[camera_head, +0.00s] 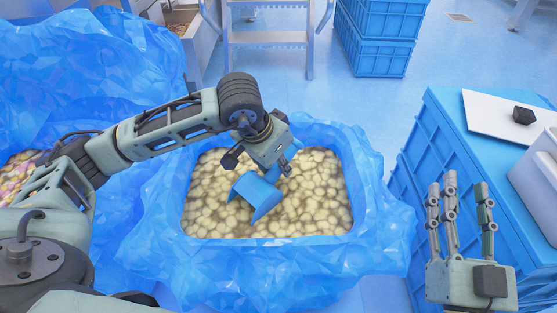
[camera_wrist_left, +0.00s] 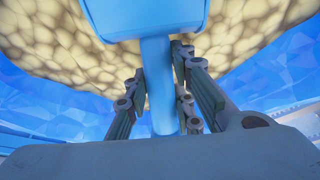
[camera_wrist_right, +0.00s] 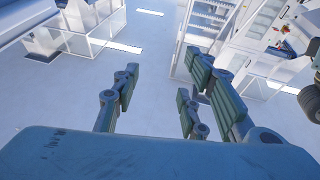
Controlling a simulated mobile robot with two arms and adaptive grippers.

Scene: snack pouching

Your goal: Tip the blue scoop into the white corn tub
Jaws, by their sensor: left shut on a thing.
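The blue scoop (camera_head: 262,196) is above a tub of pale, rounded pieces (camera_head: 317,193) lined with blue plastic. My left gripper (camera_head: 286,163) is shut on the scoop's handle. In the left wrist view the blue handle (camera_wrist_left: 158,88) runs between the fingers, and the scoop's head (camera_wrist_left: 146,20) is over the pale pieces. The scoop looks tilted; I cannot tell whether anything is in it or whether it touches the pieces. My right gripper (camera_head: 461,205) is open and empty at the right, with its fingers apart (camera_wrist_right: 160,95). A white container (camera_head: 540,178) shows partly at the right edge.
Crumpled blue liner (camera_head: 385,225) rises around the tub. A blue crate stand (camera_head: 432,135) at the right bears a white board (camera_head: 485,112) with a small black object (camera_head: 523,115). Blue crates (camera_head: 378,45) and a step ladder (camera_head: 268,38) stand behind. Bare floor (camera_head: 345,100) lies between.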

